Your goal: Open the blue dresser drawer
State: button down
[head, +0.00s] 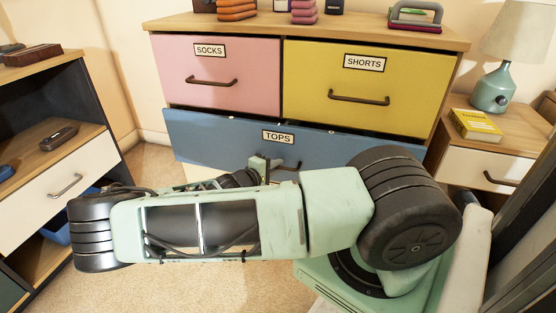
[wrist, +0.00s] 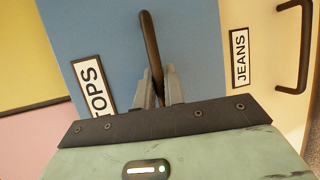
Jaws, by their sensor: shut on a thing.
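The blue drawer (head: 210,138), labelled TOPS, is below the pink and yellow drawers of the dresser. Its front stands out a little from them, with a thin dark gap along its top edge. In the wrist view the blue front (wrist: 95,35) fills the middle. Its dark bar handle (wrist: 149,35) runs down between my two fingers. My gripper (wrist: 160,88) is shut on this handle. In the head view my arm hides most of my gripper and the lower part of the drawer; part of the handle (head: 290,166) shows.
The pink SOCKS drawer (head: 255,75) and yellow SHORTS drawer (head: 420,75) are flush above. A cream JEANS drawer (wrist: 240,25) is beside the blue one in the wrist view. A shelf unit (head: 75,140) stands left, a nightstand (head: 490,165) right. Carpet (head: 155,165) is clear between.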

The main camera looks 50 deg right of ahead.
jog(key=s+a+p, duration=0.2)
jog(key=s+a, duration=0.1)
jog(key=a, duration=0.5)
jog(key=s+a+p, duration=0.2)
jog(key=s+a, duration=0.2)
jog(key=a, duration=0.5)
jog(key=s+a+p, duration=0.2)
jog(key=s+a, duration=0.1)
jog(key=a, duration=0.6)
jog(key=shift+s+p, duration=0.3)
jog(key=shift+p, duration=0.1)
jog(key=c, duration=1.5)
grip_release()
jog(key=a+r+p, duration=0.2)
jog(key=a+r, duration=0.1)
jog(key=a, duration=1.4)
jog(key=shift+r, duration=0.15)
